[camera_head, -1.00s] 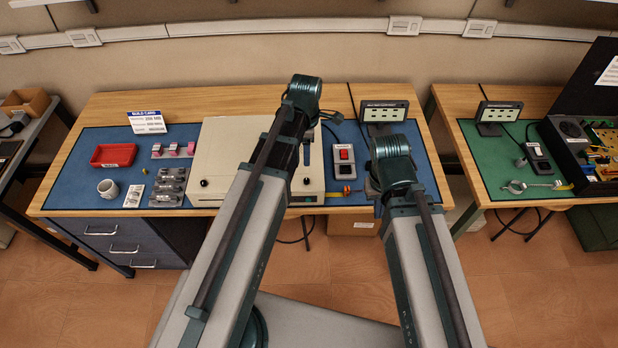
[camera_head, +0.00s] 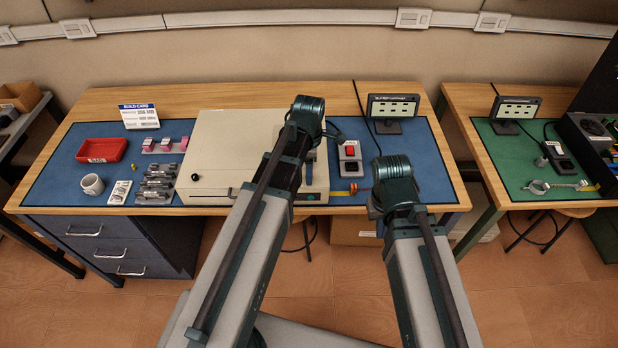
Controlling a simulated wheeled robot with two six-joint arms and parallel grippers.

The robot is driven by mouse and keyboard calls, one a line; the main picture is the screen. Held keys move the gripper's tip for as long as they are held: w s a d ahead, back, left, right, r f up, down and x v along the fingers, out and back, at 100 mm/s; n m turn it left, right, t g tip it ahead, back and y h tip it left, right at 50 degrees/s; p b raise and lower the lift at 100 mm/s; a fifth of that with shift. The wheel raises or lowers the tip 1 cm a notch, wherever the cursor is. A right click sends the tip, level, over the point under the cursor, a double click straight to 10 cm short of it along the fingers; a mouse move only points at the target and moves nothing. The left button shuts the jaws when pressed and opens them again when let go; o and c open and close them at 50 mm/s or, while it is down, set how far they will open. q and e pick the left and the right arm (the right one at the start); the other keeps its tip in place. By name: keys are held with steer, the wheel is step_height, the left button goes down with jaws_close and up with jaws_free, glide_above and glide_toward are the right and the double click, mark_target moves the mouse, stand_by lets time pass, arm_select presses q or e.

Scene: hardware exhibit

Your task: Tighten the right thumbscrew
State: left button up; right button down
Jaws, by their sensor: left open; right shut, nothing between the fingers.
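A beige case (camera_head: 222,150) lies on the blue mat of the middle bench. A black thumbscrew (camera_head: 194,177) shows at its front left. The right thumbscrew's place is at the case's front right, beside and partly behind my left arm, and I cannot make the screw out clearly. My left arm crosses in front of the case's right part. My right arm ends in view over the mat's front right. Both grippers are hidden beyond the arm joints, so I see neither set of fingers.
A red tray (camera_head: 103,150), a white mug (camera_head: 92,184) and grey metal parts (camera_head: 157,184) lie left of the case. A red-switch box (camera_head: 350,160) and a small display (camera_head: 393,107) stand right. A second bench with a green mat (camera_head: 510,170) stands further right.

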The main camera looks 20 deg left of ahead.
arm_select(q)
steer(key=shift+f, duration=0.2)
jaws_close()
